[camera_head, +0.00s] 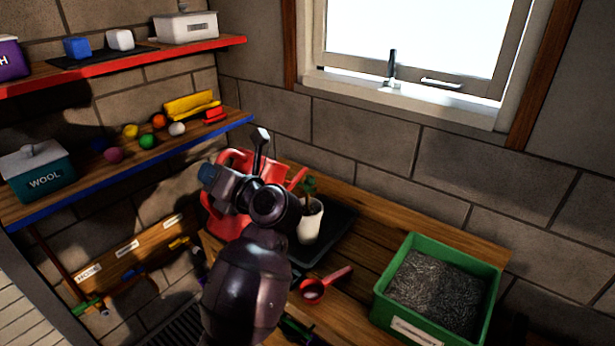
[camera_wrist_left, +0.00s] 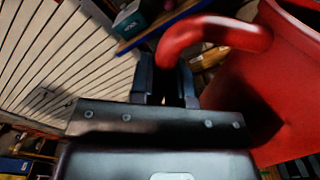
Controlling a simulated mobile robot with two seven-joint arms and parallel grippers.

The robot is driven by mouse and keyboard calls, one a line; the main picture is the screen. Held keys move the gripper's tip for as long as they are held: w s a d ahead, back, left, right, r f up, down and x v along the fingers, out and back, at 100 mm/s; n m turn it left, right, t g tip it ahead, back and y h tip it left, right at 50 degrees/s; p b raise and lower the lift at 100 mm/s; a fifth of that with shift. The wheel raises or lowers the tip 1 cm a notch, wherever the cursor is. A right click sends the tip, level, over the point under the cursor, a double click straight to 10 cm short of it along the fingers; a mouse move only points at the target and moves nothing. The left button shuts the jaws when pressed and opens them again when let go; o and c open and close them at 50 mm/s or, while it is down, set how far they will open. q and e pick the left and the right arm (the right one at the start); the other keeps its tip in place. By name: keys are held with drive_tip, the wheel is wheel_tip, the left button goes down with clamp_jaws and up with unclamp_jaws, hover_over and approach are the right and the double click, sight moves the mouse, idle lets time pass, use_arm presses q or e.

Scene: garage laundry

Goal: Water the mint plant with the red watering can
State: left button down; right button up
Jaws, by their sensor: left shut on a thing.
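The red watering can (camera_head: 217,222) is at the far left end of the wooden bench in the head view, partly hidden behind my left arm. Its spout points right, toward the plant. My left gripper (camera_head: 232,180) is shut on the can's handle; in the left wrist view the fingers (camera_wrist_left: 165,82) close around the red handle (camera_wrist_left: 213,34), and the can's body (camera_wrist_left: 275,95) fills the right side. The mint plant (camera_head: 309,187) has a few green leaves in a white pot (camera_head: 311,222), upright on a black tray (camera_head: 338,233), just right of the can. My right gripper is not in view.
A red scoop (camera_head: 316,290) lies on the bench in front of the tray. A green bin (camera_head: 491,300) of grey material stands at the right. Shelves with a wool box (camera_head: 38,176) and several coloured balls are at the left. A window (camera_head: 412,45) is behind.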

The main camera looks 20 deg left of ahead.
sight(220, 154)
use_arm(q)
drive_tip(key=shift+w+d+r+m, duration=0.1)
drive_tip(key=shift+w+r+m, duration=0.1)
drive_tip(key=shift+r, duration=0.3)
drive_tip(key=shift+w+d+r+m, duration=0.1)
drive_tip(key=shift+w+r, duration=0.1)
drive_tip(key=shift+r, duration=0.3)
idle(0.8)
drive_tip(key=shift+w+d+r+m, duration=0.1)
drive_tip(key=shift+w+r+m, duration=0.2)
drive_tip(key=shift+r, duration=0.3)
drive_tip(key=shift+w+d+r+m, duration=0.1)
drive_tip(key=shift+w+r+m, duration=0.1)
drive_tip(key=shift+w+r, duration=0.3)
drive_tip(key=shift+s+r, duration=0.1)
drive_tip(key=shift+s, duration=0.05)
